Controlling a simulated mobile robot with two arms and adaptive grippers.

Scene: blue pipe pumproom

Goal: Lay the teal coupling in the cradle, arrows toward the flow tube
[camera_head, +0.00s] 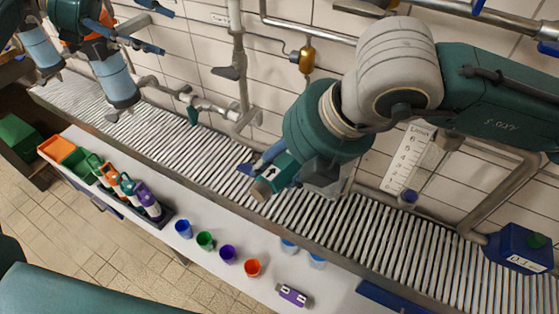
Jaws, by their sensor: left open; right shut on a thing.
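The teal coupling (279,173) is held in my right gripper (262,168), near the middle of the view above the slatted rack. It is tilted, its grey-brown end toward the lower left. A white label with a dark arrow shows on it; the arrow seems to point up and right, but it is small. My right arm comes in from the upper right. A white upright scale (407,158) with numbers stands by the wall, right of the gripper; I cannot tell whether it belongs to the flow tube. I cannot make out the cradle clearly. My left gripper is not in view.
On the white counter (216,283) stand blue (183,228), green (205,240), purple (228,254) and orange (252,267) cups. A purple labelled piece (293,295) lies nearby. A tray of coloured bottles (147,200) is left. Pipes run along the wall.

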